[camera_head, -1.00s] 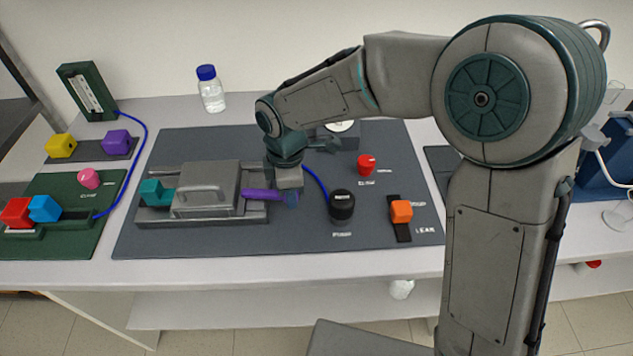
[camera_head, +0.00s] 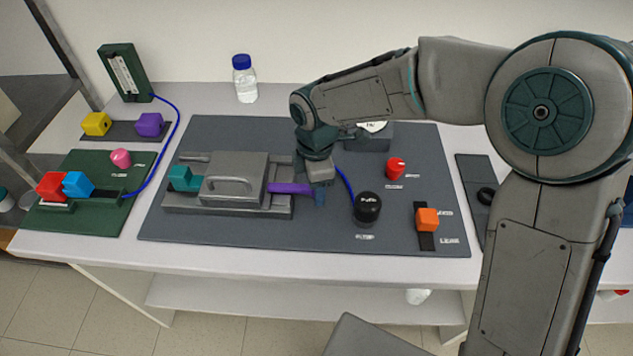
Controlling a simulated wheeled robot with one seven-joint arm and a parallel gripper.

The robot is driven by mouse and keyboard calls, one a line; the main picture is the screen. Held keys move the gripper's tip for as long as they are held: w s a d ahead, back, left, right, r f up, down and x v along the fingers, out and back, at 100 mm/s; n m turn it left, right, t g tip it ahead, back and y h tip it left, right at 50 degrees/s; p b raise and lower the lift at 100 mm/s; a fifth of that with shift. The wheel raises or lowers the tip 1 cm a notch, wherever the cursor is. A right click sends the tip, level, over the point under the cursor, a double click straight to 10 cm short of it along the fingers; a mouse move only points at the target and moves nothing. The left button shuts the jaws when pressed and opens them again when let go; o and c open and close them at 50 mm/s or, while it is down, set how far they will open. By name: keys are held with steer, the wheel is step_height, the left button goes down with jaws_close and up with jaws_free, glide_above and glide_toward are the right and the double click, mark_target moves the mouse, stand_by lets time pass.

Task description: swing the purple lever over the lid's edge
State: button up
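The purple lever (camera_head: 288,188) sticks out to the right from the right side of the grey lid (camera_head: 233,178), lying roughly level. The lid has a raised handle and sits on a grey base (camera_head: 225,206). A teal lever (camera_head: 183,179) is at the lid's left side. My gripper (camera_head: 319,196) points down at the lever's right end, its blue-grey fingertips beside or around that end. Whether the fingers are open or closed on the lever is too small to tell, and the wrist hides part of the area behind.
A black knob (camera_head: 367,207) stands just right of my gripper, with a red button (camera_head: 395,168) and an orange block (camera_head: 427,219) further right. A blue cable (camera_head: 345,182) runs behind the gripper. The dark mat (camera_head: 290,228) is clear in front.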

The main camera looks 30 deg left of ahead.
steer(key=shift+d, duration=0.15)
step_height(320, 180, up, 14)
steer(key=shift+f+b, duration=0.15)
steer(key=shift+b, duration=0.15)
stand_by(0.6)
